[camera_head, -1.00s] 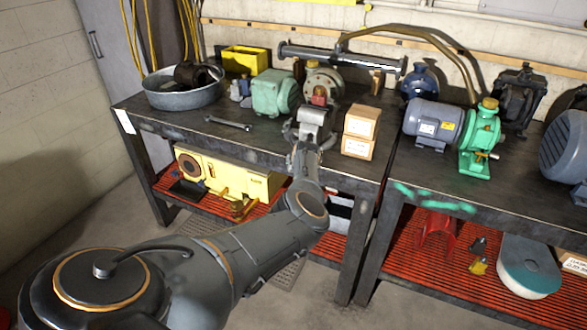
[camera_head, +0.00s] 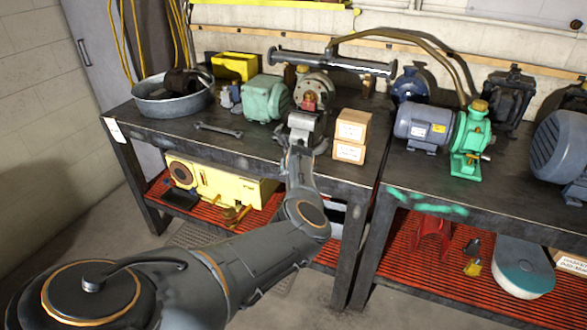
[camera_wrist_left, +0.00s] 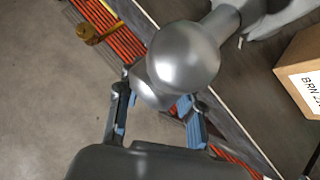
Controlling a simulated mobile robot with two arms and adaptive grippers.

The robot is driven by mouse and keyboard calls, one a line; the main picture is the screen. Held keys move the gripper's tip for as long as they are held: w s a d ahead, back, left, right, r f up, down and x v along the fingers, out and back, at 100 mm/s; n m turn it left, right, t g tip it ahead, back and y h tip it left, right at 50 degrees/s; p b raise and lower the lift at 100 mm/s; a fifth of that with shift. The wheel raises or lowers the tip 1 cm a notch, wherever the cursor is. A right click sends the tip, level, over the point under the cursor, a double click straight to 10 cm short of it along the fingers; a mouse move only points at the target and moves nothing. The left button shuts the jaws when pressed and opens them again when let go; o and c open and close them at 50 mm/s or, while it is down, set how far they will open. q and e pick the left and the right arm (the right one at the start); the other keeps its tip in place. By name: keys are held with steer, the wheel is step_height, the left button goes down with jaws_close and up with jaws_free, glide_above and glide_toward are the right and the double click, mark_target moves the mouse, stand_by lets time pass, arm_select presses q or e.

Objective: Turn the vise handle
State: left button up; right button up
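The grey metal vise (camera_head: 302,124) stands at the front edge of the left workbench (camera_head: 232,156) in the head view. My left gripper (camera_head: 301,148) is right at its front side, partly overlapping it. In the left wrist view, the open fingers of my left gripper (camera_wrist_left: 158,118), with blue pads, stand apart. A shiny grey rounded part (camera_wrist_left: 185,60), apparently of the vise, lies just ahead of and partly between them. The handle cannot be clearly made out, nor whether the fingers touch it. My right gripper is in neither view.
A green motor (camera_head: 265,98) and a wrench (camera_head: 218,129) lie to the left. A yellow machine (camera_head: 215,185) sits on the red lower shelf.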

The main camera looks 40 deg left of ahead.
arm_select(q)
steer(key=v, duration=1.1)
stand_by(0.4)
